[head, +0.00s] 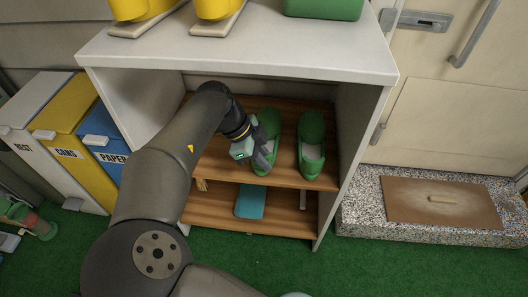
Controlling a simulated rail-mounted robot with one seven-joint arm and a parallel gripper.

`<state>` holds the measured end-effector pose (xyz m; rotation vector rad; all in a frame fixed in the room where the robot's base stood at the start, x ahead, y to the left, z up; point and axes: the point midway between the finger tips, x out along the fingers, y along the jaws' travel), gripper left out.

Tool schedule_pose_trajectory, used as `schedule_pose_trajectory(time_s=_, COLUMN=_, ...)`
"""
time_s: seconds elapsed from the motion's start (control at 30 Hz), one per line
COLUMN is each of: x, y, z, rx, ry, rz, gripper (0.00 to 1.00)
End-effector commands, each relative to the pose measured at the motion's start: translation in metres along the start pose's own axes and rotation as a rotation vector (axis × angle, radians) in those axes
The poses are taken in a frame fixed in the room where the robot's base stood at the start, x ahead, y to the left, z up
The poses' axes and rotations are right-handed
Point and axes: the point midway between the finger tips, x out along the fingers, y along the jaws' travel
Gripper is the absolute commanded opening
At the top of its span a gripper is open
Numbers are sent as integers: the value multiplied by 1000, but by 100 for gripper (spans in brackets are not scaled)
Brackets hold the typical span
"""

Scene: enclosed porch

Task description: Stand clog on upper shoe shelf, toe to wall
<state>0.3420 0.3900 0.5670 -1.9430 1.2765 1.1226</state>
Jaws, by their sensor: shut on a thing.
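My gripper (266,160) reaches into the white shoe cabinet and is shut on the heel end of a green clog (268,128). This clog is upright over the upper wooden shelf (223,160), its rounded toe towards the back wall. I cannot tell whether its sole touches the shelf. A second green clog (312,133) stands just to its right on the same shelf, toe also to the wall. There is a narrow gap between the two clogs. My gripper hides part of the held clog's heel and opening.
The lower shelf (213,205) holds a blue item (250,202). The cabinet's white top (250,52) overhangs my gripper, with yellow boots (215,8) on it. Its right side panel (352,150) is near the second clog. Recycling bins (65,115) stand left; a stone step (365,220) lies right.

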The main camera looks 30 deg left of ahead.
Motion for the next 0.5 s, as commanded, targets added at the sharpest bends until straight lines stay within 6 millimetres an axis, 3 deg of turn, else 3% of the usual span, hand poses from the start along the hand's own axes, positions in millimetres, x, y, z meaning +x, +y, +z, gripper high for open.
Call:
schedule_pose_trajectory(time_s=0.27, x=2, y=0, z=1, rx=1, ry=0, rz=0, gripper=0)
schedule_pose_trajectory(time_s=0.3, x=2, y=0, z=1, rx=1, ry=0, rz=0, gripper=26)
schedule_pose_trajectory(time_s=0.33, x=2, y=0, z=1, rx=1, ry=0, rz=0, gripper=35)
schedule_pose_trajectory(time_s=0.5, x=2, y=0, z=1, rx=1, ry=-1, rz=0, gripper=37)
